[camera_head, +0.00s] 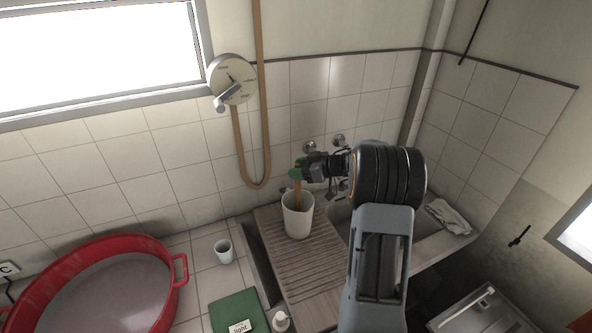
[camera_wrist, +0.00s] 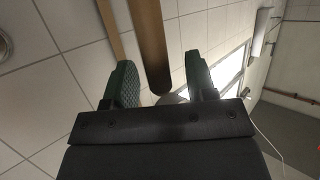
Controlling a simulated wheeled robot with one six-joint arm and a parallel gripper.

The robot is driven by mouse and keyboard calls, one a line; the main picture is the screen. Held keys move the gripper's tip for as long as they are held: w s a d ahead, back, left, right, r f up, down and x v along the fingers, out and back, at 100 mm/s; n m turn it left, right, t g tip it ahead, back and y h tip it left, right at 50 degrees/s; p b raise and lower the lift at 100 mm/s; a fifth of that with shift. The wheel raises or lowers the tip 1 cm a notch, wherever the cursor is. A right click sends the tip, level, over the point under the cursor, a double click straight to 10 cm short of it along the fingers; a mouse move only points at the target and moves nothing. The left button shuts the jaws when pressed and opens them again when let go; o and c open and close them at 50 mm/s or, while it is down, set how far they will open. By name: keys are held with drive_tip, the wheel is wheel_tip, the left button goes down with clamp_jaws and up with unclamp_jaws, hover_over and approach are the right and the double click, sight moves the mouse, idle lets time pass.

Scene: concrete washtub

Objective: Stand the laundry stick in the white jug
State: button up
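The white jug (camera_head: 299,224) stands upright on the ribbed washboard surface in the head view. The brown wooden laundry stick (camera_head: 297,196) stands in it with its lower part hidden by the jug wall. My gripper (camera_head: 297,172) is above the jug at the stick's upper end. In the wrist view the stick (camera_wrist: 151,42) reaches between the two green-padded fingers of my gripper (camera_wrist: 163,78), its rounded end showing there. The fingers are apart, with a visible gap between the stick and the right finger. The jug is not visible in the wrist view.
A ribbed concrete washtub top (camera_head: 305,262) lies under the jug. A red basin (camera_head: 167,258), a small white cup (camera_head: 224,251) and a green box (camera_head: 236,309) are at the left. A tan hose (camera_head: 240,150) hangs on the tiled wall, and taps (camera_head: 310,147) are behind my gripper.

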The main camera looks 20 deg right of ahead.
drive_tip(key=shift+s+d+r, duration=0.1)
drive_tip(key=shift+s+d, duration=0.1)
drive_tip(key=b+v, duration=0.1)
drive_tip(key=v, duration=1.2)
drive_tip(key=shift+s+b, duration=0.15)
drive_tip(key=shift+b, duration=0.25)
